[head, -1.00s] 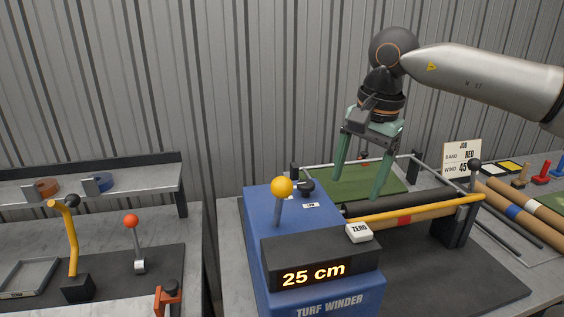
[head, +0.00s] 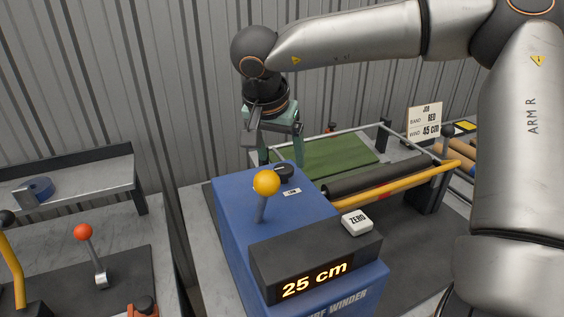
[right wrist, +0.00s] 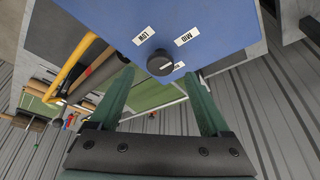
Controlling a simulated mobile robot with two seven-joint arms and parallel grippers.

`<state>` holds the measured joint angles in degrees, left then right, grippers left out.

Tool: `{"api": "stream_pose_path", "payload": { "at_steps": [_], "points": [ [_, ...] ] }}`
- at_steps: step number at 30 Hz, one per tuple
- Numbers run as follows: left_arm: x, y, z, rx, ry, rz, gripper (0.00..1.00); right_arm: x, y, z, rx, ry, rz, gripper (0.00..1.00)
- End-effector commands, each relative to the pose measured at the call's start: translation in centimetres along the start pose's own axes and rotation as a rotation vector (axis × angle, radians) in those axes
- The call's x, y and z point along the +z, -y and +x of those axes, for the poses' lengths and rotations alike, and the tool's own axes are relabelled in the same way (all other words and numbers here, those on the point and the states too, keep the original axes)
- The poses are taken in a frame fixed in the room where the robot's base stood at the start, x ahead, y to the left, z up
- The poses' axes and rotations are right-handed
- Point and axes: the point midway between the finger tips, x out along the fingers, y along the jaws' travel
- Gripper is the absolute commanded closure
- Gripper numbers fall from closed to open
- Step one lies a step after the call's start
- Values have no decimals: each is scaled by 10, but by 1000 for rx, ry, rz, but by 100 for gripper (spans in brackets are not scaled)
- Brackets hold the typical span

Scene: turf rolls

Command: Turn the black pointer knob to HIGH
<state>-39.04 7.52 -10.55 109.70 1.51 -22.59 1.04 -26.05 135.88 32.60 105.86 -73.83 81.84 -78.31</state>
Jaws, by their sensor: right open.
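The black pointer knob (head: 284,173) sits on top of the blue turf winder housing (head: 232,215), behind the yellow-ball lever. In the right wrist view the knob (right wrist: 160,63) is round and dark. White labels LOW (right wrist: 143,36) and MID (right wrist: 187,37) lie beside it; a third label is partly hidden by the knob. I cannot tell which way its pointer faces. My right gripper (head: 282,158) is open, pointing down just behind the knob. In the wrist view its green fingertips (right wrist: 157,77) stand on either side of the knob, apart from it. My left gripper is not in view.
The yellow-ball lever (head: 266,184) stands close in front of the knob. The display (head: 316,278) reads 25 cm, with a white ZERO button (head: 357,222) on its box. The roller and yellow bar (head: 408,182) lie to the right. A corrugated wall rises behind.

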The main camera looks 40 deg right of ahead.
Motion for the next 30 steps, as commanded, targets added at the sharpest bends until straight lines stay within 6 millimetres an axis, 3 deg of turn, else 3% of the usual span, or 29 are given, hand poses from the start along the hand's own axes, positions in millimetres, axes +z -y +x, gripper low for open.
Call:
{"api": "stream_pose_path", "payload": {
  "at_steps": [7, 18, 30],
  "points": [
    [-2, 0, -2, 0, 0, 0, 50, 0, 0, 31, 0, 2, 1, 19],
    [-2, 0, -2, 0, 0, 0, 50, 0, 0, 36, -1, 0, 1, 19],
    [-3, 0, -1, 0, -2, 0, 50, 0, 0, 36, -1, 0, 1, 64]
  ]
}}
